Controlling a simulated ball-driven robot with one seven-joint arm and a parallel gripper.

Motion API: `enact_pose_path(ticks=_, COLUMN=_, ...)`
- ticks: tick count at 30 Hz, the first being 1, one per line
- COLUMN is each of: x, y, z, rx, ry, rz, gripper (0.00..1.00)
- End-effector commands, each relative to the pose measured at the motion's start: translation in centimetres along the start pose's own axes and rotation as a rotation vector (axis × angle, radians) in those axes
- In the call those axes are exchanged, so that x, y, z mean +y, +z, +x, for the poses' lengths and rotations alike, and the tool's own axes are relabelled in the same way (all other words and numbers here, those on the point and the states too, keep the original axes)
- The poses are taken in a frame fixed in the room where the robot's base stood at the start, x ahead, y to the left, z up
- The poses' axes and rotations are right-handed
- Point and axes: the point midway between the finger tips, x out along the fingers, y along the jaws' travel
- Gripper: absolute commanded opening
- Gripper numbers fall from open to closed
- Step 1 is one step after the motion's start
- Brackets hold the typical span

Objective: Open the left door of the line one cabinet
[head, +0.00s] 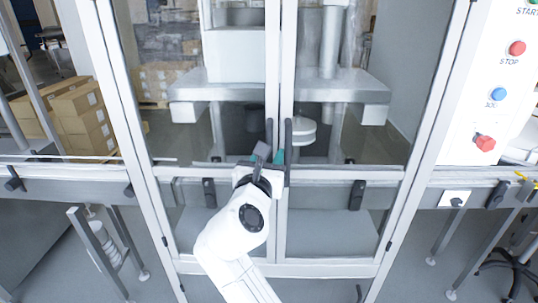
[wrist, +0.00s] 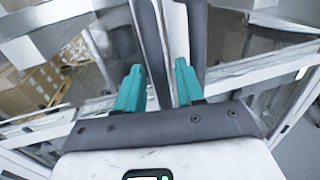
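The line one cabinet has two framed glass doors that meet at the middle; both look closed. The left door (head: 215,183) carries a dark vertical handle (head: 269,132) at its inner edge, also seen in the wrist view (wrist: 150,45). The right door's dark handle (head: 288,145) stands close beside it. My gripper (head: 266,157) is at the lower part of the handles. The right handle (wrist: 197,40) runs behind the right finger. Contact is unclear.
Steel machinery (head: 330,88) stands behind the glass. A white control panel (head: 500,80) with coloured buttons is at the right. Cardboard boxes (head: 82,115) are at the left. A horizontal rail (head: 75,172) with dark clamps crosses low at the left.

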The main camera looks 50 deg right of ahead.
Motion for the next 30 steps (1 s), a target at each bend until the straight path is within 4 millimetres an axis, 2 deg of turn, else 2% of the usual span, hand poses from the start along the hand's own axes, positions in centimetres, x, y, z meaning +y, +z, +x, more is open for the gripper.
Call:
enact_pose_path(ticks=11, x=0.02, y=-0.04, z=0.49, rx=0.000, ry=0.001, rz=0.001, gripper=0.37)
enact_pose_path(ticks=22, x=0.02, y=-0.03, z=0.47, rx=0.000, ry=0.001, rz=0.001, gripper=0.01)
enact_pose_path(ticks=30, x=0.03, y=-0.02, z=0.46, rx=0.000, ry=0.001, rz=0.001, gripper=0.00)
